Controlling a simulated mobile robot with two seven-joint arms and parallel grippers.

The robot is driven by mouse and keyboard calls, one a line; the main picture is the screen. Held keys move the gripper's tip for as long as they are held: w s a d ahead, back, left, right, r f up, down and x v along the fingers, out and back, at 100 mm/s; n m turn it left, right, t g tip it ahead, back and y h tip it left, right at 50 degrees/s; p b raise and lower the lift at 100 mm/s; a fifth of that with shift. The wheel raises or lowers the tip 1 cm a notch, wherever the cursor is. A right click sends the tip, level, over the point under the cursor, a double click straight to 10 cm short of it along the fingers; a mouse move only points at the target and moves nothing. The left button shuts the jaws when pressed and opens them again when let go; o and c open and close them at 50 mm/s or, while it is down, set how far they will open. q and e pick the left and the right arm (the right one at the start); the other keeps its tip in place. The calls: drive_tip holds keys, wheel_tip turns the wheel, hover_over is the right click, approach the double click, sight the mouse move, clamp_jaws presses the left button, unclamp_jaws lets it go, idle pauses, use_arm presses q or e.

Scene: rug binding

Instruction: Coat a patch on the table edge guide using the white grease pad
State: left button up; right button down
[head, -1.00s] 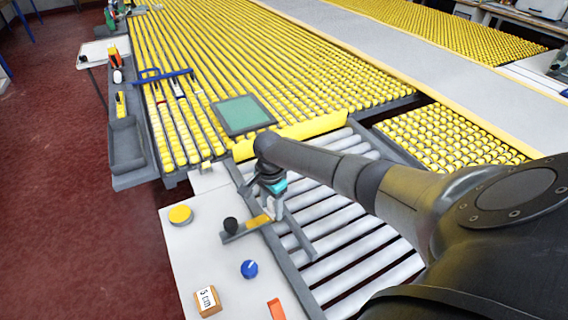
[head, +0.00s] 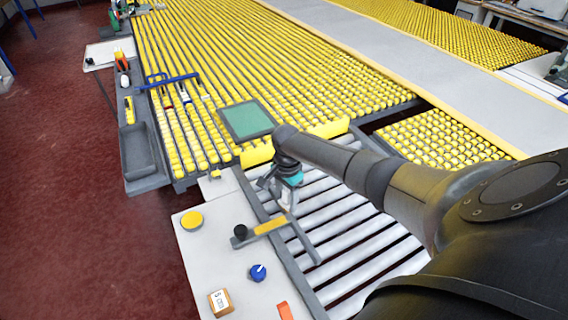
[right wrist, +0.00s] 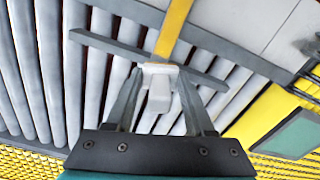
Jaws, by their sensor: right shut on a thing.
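The guide is a grey T-shaped piece with a yellow strip (head: 270,226) along its stem and a black knob (head: 240,231) at its left end. It lies across the edge of the white table, with its crossbar (head: 305,240) over the rollers. My right gripper (head: 287,206) is at the crossbar end of the strip. In the right wrist view its fingers (right wrist: 160,92) are shut on the white grease pad (right wrist: 159,76). The pad overlaps the near end of the yellow strip (right wrist: 174,28); I cannot tell whether they touch. My left gripper is not in view.
The white table (head: 225,262) holds a yellow disc (head: 192,220), a blue knob (head: 258,272), a wooden block (head: 220,302) and an orange piece (head: 284,311). A grey rail borders the white rollers (head: 350,239). A green panel (head: 246,121) lies on the yellow rollers.

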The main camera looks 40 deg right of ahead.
drive_tip(key=shift+r+p, duration=0.9)
drive_tip(key=shift+r, duration=0.2)
